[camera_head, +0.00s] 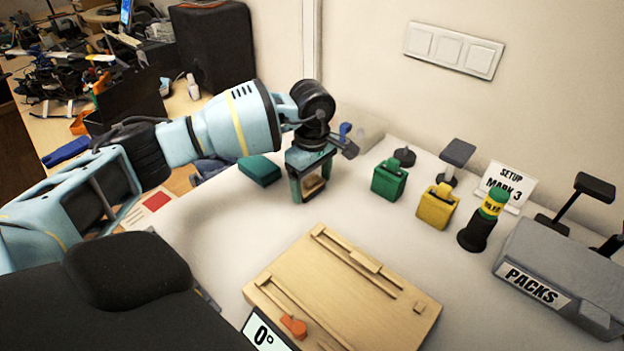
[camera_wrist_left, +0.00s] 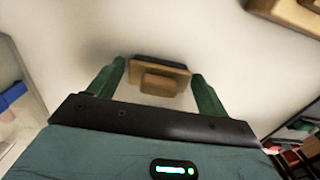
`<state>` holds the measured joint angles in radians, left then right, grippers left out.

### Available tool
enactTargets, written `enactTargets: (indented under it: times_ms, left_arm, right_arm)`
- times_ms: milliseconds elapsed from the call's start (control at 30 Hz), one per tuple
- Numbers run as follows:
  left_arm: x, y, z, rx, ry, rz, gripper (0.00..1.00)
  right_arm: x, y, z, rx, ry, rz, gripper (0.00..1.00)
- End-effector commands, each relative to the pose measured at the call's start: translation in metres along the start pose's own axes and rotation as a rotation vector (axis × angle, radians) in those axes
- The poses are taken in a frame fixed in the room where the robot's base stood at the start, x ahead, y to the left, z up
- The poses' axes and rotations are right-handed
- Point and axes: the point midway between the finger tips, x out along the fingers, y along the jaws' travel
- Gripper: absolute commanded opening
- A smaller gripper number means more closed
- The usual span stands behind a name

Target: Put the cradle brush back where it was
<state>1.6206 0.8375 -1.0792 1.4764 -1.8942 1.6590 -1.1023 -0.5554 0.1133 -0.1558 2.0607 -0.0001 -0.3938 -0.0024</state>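My left gripper (camera_head: 311,190) points down over the white table, left of the green block. A small tan wooden block with a dark edge, which looks like the cradle brush (camera_head: 313,183), sits between its fingers. In the left wrist view the brush (camera_wrist_left: 160,82) spans the space between the two green fingertips (camera_wrist_left: 157,72), its ends at the tips. The gripper looks shut on it. I cannot tell whether the brush's underside touches the table. My right gripper is not in view.
A wooden board (camera_head: 345,290) with an orange lever (camera_head: 293,326) lies in front. A green block (camera_head: 389,180), yellow block (camera_head: 437,206), dark post with yellow band (camera_head: 484,220) and grey PACKS box (camera_head: 560,278) stand right. A teal box (camera_head: 258,170) lies left of the gripper.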

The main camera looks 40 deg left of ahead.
Motion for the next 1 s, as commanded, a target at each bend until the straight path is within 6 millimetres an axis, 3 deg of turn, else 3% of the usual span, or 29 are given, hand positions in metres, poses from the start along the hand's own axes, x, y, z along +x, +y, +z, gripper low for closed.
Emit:
enactTargets:
  times_ms: [67, 467, 1000]
  left_arm:
    - [0.000, 0.000, 0.000, 0.000, 0.000, 0.000, 0.88]
    - [-0.008, 0.001, 0.000, 0.000, 0.000, 0.002, 0.88]
    - [-0.104, 0.001, 0.000, 0.001, 0.000, 0.004, 0.88]
  right_arm:
    - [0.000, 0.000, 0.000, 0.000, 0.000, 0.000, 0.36]
    - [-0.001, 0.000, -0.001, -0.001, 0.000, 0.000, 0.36]
    - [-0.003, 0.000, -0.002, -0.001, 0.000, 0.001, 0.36]
